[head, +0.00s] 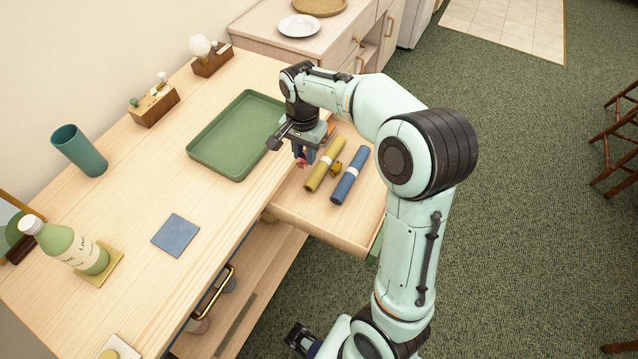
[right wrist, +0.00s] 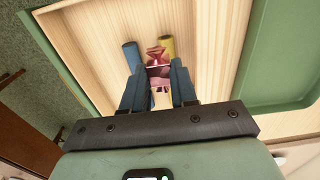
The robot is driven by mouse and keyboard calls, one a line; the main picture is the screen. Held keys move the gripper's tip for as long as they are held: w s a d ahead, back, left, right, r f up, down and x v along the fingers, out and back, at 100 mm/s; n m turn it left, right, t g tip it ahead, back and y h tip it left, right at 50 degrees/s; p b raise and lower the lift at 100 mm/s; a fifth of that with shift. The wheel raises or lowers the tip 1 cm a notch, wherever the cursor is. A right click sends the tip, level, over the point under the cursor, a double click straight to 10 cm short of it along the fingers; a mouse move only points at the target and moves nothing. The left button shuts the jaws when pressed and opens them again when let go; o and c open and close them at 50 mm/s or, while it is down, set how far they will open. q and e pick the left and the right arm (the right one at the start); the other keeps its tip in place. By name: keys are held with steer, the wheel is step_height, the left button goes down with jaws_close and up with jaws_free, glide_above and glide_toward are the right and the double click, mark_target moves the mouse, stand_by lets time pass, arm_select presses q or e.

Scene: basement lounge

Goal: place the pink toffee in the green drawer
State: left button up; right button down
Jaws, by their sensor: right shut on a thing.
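The open drawer (head: 330,226) has a pale wooden inside and a green strip on its front edge. My right gripper (head: 305,154) is shut on the pink toffee (head: 301,162), which appears above the drawer's inner end near the table edge. In the right wrist view the toffee (right wrist: 158,68) sits between the fingertips, with both rolls and the drawer floor behind it. A dark gripper-like part of mine (head: 299,338), likely the left gripper, shows at the bottom; its jaws are unclear.
A green tray (head: 213,153) lies on the table beside the drawer. A blue square (head: 175,235), a teal cup (head: 80,151) and a bottle (head: 68,246) stand or lie farther left. A gold handle (head: 213,291) juts from the table's front.

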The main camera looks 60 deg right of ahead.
mark_target(308, 199)
step_height(308, 199, down, 18)
steer(key=shift+f+b, duration=0.25)
steer(key=shift+b, duration=0.8)
steer(key=shift+f, duration=0.2)
steer(key=c, duration=0.9)
jaws_free()
steer(key=shift+r, duration=0.2)
steer(key=shift+r, duration=0.3)
step_height(308, 199, up, 12)
steer(key=shift+f+p, duration=0.25)
steer(key=shift+p, duration=0.5)
